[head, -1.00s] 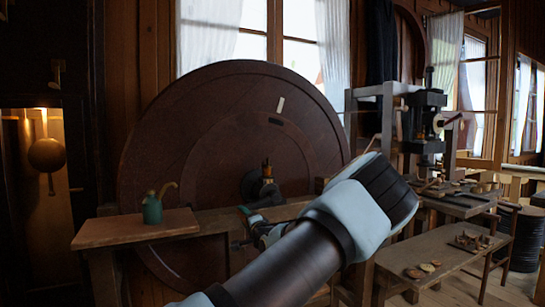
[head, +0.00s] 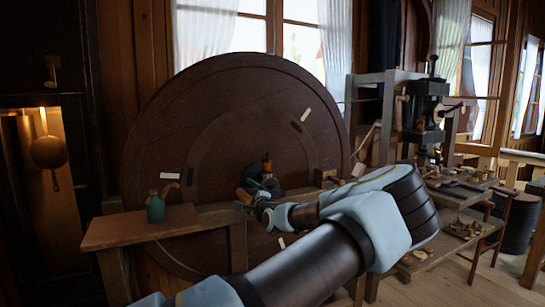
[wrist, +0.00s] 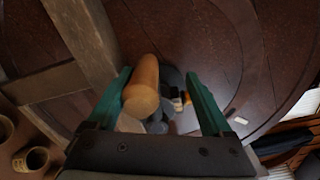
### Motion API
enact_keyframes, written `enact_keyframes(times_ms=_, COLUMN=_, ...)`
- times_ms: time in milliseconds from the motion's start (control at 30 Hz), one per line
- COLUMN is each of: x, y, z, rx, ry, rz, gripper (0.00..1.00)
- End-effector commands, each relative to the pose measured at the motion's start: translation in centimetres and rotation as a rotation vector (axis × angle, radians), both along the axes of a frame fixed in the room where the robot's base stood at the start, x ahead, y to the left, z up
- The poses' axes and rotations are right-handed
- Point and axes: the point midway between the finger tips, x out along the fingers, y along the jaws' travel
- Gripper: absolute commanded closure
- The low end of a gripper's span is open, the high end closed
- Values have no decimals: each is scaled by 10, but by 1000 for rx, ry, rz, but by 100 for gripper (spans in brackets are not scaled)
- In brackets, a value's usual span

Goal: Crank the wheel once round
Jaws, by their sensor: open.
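The large dark wooden wheel (head: 190,120) stands upright behind the bench in the head view, with pale marks on its face. It fills much of the wrist view (wrist: 225,50). A turned wooden handle (wrist: 143,88) points towards the wrist camera, close to the left finger and within the span of the jaws. Dark hub parts and a small orange-brown piece show behind it. My gripper (wrist: 158,78) is open, its green fingers on either side of the handle; contact cannot be told. In the head view my gripper (head: 258,190) is small and partly hidden by my arm, in front of the wheel's middle.
A green can (head: 155,208) with a spout stands on a small wooden table (head: 130,231) at left. A wooden beam (wrist: 82,35) crosses the wheel's face in the wrist view. A dark machine (head: 425,112) and a cluttered workbench stand at right.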

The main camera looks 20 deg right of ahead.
Motion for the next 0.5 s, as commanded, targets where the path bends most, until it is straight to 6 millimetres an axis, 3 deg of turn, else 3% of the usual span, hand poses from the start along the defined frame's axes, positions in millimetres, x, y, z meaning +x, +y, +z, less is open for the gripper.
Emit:
enact_keyframes(times_ms=33, x=1, y=-3, z=17, rx=29, ry=-14, rz=-2, gripper=45)
enact_keyframes(times_ms=500, x=4, y=-29, z=55, rx=326, ry=15, rz=-9, gripper=45)
